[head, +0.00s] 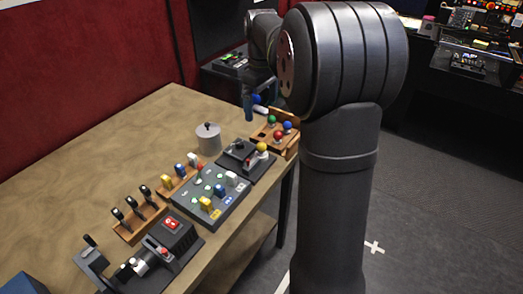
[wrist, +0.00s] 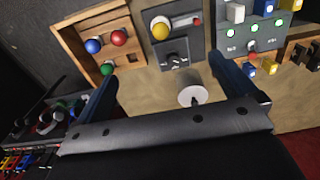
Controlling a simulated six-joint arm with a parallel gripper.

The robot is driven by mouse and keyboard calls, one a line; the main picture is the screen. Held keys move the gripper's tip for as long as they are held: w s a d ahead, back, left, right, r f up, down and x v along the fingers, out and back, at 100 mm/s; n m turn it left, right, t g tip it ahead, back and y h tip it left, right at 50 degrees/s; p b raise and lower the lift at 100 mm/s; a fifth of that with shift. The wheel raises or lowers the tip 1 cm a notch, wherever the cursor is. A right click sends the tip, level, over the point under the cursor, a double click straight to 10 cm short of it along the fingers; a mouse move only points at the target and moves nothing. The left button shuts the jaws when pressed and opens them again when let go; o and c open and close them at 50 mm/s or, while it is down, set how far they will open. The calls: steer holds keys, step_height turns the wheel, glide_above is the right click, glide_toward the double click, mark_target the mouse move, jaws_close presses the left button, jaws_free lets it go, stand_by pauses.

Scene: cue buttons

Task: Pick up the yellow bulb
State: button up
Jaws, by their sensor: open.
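The yellow bulb (head: 262,147) is a round ball at the right end of a dark grey panel (head: 240,168) on the wooden table. In the wrist view the yellow bulb (wrist: 160,31) shows at the top middle, with the panel's lever and knob beside it. My gripper (wrist: 164,68) is open, its two blue fingers wide apart with nothing between them. The bulb lies beyond the fingertips, apart from them. In the head view the gripper is mostly hidden behind my arm; a blue finger (head: 248,106) shows above the table's far end.
A wooden box (head: 290,142) with red, blue and green balls stands beside the panel. The table's back left area is clear.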

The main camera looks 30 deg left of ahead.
steer(key=shift+r, duration=0.75)
steer(key=c, duration=0.9)
steer(key=shift+c, duration=0.2)
steer(key=m+t, duration=0.2)
glide_above(261, 144)
steer(key=s, duration=0.1)
step_height(261, 144, down, 10)
steer(key=shift+w+f, duration=0.25)
steer(key=shift+f, duration=1.25)
steer(key=shift+w+f, duration=0.2)
steer(key=shift+f, duration=1.3)
